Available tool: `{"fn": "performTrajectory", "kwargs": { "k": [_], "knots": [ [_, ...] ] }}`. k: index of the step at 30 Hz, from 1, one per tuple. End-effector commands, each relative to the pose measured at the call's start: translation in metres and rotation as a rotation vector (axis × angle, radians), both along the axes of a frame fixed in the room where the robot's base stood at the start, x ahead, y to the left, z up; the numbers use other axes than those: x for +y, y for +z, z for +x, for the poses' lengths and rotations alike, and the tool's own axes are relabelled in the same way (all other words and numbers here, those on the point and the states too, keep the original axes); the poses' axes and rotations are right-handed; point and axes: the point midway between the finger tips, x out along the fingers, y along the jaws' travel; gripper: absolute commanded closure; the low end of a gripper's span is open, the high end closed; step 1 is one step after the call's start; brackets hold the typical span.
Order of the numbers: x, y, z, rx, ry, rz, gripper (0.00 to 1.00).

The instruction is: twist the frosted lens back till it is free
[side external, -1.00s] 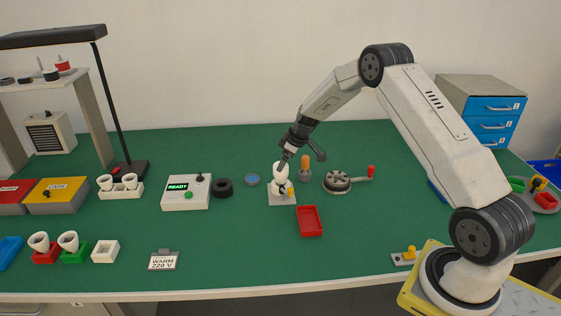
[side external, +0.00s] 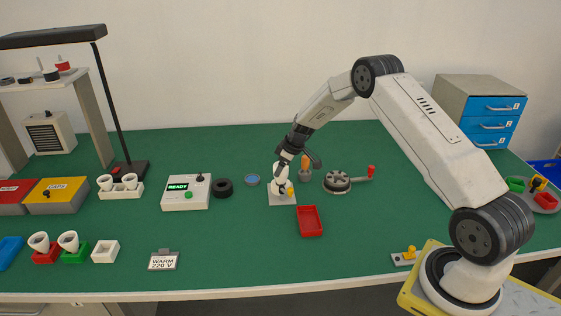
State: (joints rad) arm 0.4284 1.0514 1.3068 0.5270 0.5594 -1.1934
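The frosted lens (side external: 281,172) is a white rounded piece above a pale square base plate (side external: 283,200), near the middle of the green mat. A small yellow part (side external: 290,191) shows at its right side. My gripper (side external: 282,165) reaches down from the upper right and its tip is at the lens, covering part of it. The fingers are too small and dark to tell whether they are open or closed on the lens. The joint between the lens and what is under it is hidden.
A red tray (side external: 310,221) lies just in front of the base plate. An orange-handled tool (side external: 305,168) and a crank wheel (side external: 338,182) stand close on the right. A black ring (side external: 223,188) and the READY box (side external: 186,193) are left. The front middle mat is clear.

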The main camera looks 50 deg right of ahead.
Motion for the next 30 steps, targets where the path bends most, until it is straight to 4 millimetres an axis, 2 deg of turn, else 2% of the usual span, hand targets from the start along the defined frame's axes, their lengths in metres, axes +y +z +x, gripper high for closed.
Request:
{"fn": "performTrajectory", "kwargs": {
  "k": [11,22,30],
  "knots": [
    [-0.0009,-0.0002,0.0001,0.001,0.056,-0.001,0.80],
    [-0.0014,-0.0010,-0.0002,0.002,0.273,0.000,0.80],
    [-0.0012,-0.0012,-0.0005,0.002,0.290,0.001,0.80]
  ]
}}
